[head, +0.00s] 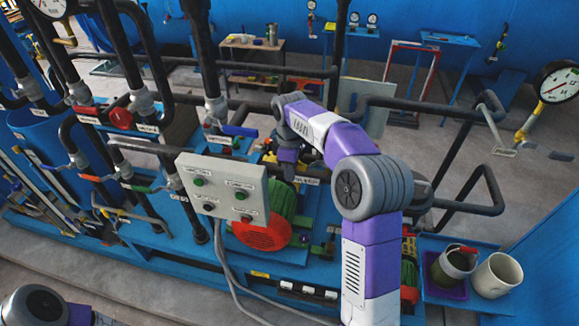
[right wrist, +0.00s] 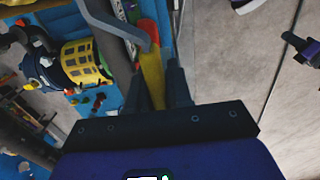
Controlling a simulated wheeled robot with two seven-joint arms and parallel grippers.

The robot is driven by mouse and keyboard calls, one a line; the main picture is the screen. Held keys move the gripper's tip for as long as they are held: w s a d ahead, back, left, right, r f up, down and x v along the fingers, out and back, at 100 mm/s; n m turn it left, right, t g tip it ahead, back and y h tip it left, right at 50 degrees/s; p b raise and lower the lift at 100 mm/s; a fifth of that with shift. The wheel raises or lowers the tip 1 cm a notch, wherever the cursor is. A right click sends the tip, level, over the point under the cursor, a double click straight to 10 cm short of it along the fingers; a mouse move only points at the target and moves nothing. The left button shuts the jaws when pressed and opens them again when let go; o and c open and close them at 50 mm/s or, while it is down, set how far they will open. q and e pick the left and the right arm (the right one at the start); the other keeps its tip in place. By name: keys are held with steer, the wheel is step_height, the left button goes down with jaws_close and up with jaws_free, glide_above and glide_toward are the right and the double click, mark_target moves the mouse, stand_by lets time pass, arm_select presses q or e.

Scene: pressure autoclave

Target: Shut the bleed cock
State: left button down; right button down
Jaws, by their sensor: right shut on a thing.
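In the right wrist view, the two dark fingers of my right gripper (right wrist: 158,88) stand on either side of a yellow lever (right wrist: 152,78) with an orange-red upper part. The gripper is shut on this lever. No readable label shows whether it belongs to the bleed cock. In the head view, my right arm reaches over the skid, and the gripper (head: 287,170) points down behind the grey control box, near the pump. Its fingertips and the lever are mostly hidden there. My left gripper is out of view; only part of my left arm shows at the lower left.
The grey control box (head: 222,188) and a red-and-green motor (head: 268,232) stand close to the right gripper. Dark pipes with several coloured valve levers crowd the left. A white mug (head: 496,275) stands on a blue side tray at the lower right.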

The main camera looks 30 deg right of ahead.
steer(key=shift+s+f, duration=0.1)
steer(key=shift+f, duration=0.05)
steer(key=c, duration=1.1)
jaws_free()
step_height(320, 180, up, 8)
steer(key=shift+f, duration=0.2)
